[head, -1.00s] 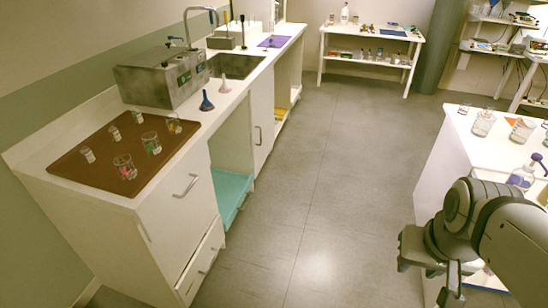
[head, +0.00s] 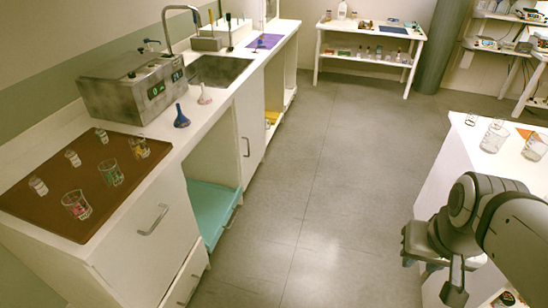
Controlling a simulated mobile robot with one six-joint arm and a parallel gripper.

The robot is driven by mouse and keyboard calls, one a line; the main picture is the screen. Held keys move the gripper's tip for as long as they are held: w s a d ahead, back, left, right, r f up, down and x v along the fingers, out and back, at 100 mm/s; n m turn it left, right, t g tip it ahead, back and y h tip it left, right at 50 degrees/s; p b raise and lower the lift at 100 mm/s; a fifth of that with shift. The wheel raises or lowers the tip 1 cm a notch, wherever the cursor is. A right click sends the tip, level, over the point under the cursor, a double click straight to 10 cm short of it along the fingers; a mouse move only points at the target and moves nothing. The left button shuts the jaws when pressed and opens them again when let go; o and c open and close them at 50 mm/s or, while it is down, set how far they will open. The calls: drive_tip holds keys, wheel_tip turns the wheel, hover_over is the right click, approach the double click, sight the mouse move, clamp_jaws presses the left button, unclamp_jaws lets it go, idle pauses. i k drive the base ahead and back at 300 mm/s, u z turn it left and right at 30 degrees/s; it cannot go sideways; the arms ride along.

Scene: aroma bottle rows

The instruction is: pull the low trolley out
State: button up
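The low trolley (head: 212,203) is a teal, flat-topped piece in the open bay under the left counter, close to the floor. Its front edge has a handle (head: 231,217) facing the aisle. My gripper (head: 430,280) is at the lower right, well away from the trolley across the aisle. It hangs beside the right-hand counter, and the view does not show clearly whether its fingers are apart. Much of the trolley is hidden inside the bay.
The left counter (head: 165,125) carries a brown tray (head: 50,185) of beakers, a metal bath (head: 130,85) and a sink (head: 220,70). A white counter (head: 470,150) with glassware stands at right. The grey floor (head: 310,180) between is clear. A white table (head: 350,35) stands at the back.

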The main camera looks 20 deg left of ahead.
sight(213, 206)
drive_tip(key=u, duration=0.4)
drive_tip(key=i, duration=1.65)
drive_tip(key=u, duration=0.85)
drive_tip(key=k, duration=0.8)
drive_tip(key=u, duration=0.15)
drive_tip(key=i, duration=0.9)
drive_tip(key=z, duration=0.05)
